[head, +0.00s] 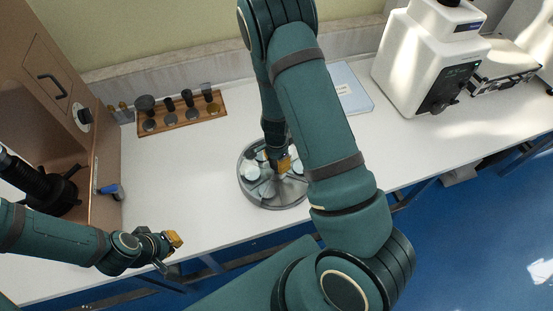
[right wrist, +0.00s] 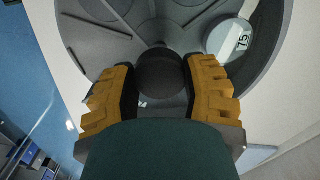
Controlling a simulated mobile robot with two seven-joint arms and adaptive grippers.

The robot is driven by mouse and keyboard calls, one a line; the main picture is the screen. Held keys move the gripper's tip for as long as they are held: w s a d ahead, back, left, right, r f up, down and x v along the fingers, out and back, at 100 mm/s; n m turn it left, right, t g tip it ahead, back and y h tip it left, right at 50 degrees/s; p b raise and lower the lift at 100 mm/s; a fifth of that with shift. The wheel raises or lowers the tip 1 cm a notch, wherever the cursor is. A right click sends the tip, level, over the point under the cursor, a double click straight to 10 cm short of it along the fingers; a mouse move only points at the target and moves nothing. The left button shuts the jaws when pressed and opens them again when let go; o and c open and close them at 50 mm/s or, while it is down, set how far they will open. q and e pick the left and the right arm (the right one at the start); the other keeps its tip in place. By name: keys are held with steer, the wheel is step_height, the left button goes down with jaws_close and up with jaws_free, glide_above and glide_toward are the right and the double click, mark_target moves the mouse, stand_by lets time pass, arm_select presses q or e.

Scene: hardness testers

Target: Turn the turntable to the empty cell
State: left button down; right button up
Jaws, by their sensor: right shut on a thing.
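The round grey turntable (head: 275,198) stands on the white table near its front edge, partly hidden by my right arm. It is divided into cells, and some hold pale round pieces.
A wooden rack (head: 182,119) with several dark tools stands at the back left. A white tester (head: 428,60) and a light blue folder (head: 351,88) are at the back right. A brown cabinet (head: 85,75) stands at the left. The table left of the turntable is clear.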

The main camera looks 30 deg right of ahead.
steer(key=shift+m+p, duration=0.55)
steer(key=shift+m, duration=1.45)
steer(key=o, duration=1.3)
steer(key=shift+o, duration=0.2)
steer(key=shift+w+r, duration=0.1)
steer(key=shift+r, duration=0.35)
step_height(320, 180, up, 11)
steer(key=shift+s, duration=0.2)
